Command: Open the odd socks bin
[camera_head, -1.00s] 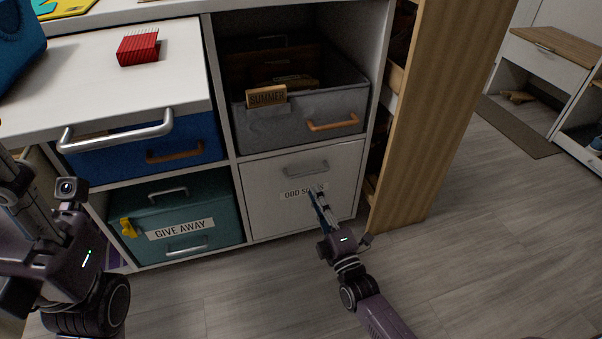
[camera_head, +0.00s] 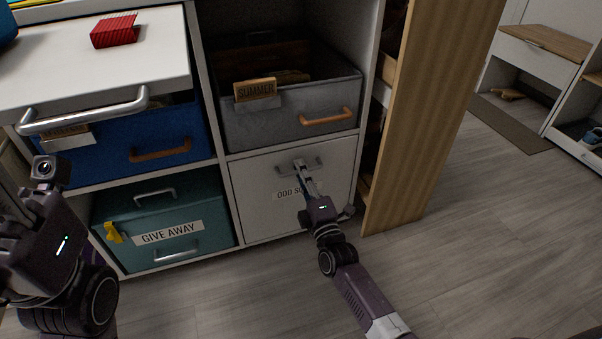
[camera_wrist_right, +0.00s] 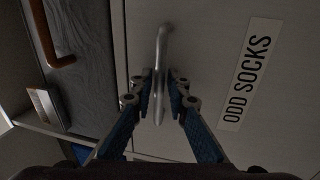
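The odd socks bin (camera_head: 262,213) is a white-fronted bin in the lower right cubby, flush in its opening. Its ODD SOCKS label (camera_wrist_right: 246,72) shows fully in the right wrist view and is partly covered by my right gripper in the head view. Its grey metal handle (camera_wrist_right: 161,50) shows above the label in the head view. My right gripper (camera_head: 301,168) is at this handle. In the right wrist view its fingers (camera_wrist_right: 160,76) straddle the bar, with narrow gaps visible on both sides. My left gripper (camera_head: 14,215) is at the left edge; its fingertips are not clear.
A teal GIVE AWAY bin (camera_head: 118,213) is to the left. A grey SUMMER bin (camera_head: 280,128) sits directly above. A white drawer (camera_head: 95,70) sticks out at upper left over a blue bin (camera_head: 100,155). A wooden panel (camera_head: 425,120) stands close on the right. Floor in front is clear.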

